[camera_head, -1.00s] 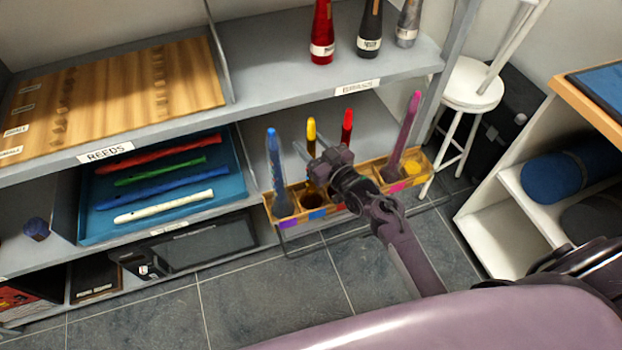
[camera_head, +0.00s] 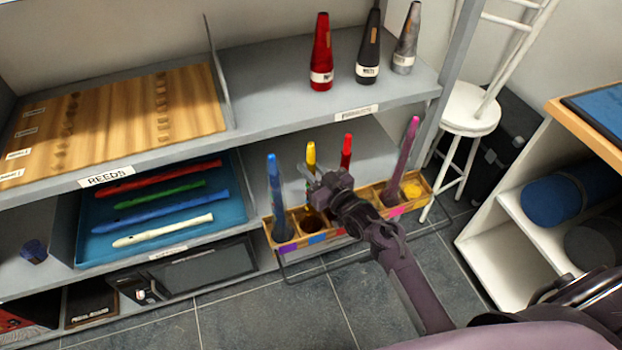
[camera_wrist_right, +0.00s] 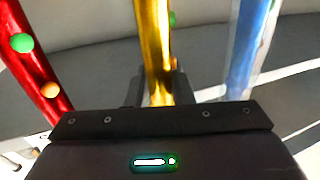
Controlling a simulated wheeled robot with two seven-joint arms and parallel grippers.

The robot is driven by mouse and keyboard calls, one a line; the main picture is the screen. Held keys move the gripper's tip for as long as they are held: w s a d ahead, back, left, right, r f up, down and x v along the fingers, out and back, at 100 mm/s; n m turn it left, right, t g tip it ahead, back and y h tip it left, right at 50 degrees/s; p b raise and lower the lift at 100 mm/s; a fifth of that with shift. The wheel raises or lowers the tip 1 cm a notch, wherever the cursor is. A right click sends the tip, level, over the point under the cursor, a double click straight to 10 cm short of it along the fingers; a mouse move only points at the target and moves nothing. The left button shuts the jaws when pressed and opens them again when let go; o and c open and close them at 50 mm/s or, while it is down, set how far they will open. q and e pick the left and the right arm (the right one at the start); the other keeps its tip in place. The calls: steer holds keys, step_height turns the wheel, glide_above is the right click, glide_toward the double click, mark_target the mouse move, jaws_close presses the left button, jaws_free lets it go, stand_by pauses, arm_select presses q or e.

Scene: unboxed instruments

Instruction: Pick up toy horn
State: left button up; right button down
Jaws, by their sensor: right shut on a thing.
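Several coloured toy horns stand in a divided wooden box (camera_head: 277,246) on the lower shelf: a yellow toy horn (camera_head: 311,153), a blue one (camera_head: 276,185), a red one (camera_head: 346,148) and a magenta one (camera_head: 405,150). My right gripper (camera_head: 316,181) is at the yellow horn, above the box. In the right wrist view the yellow horn (camera_wrist_right: 154,45) stands between the fingers of my right gripper (camera_wrist_right: 158,90), which is shut on it. The horn's lower end is hidden there. My left gripper is not in view.
The upper shelf edge (camera_head: 300,126) runs behind and above the horns. In the right wrist view the red horn (camera_wrist_right: 38,60) and blue horn (camera_wrist_right: 250,50) stand on either side. A blue tray of recorders (camera_head: 90,245) lies left; a white stool (camera_head: 468,108) stands right.

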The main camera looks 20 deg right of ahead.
step_height(320, 180, up, 20)
steer(key=shift+f+p, duration=0.2)
steer(key=shift+p, duration=0.15)
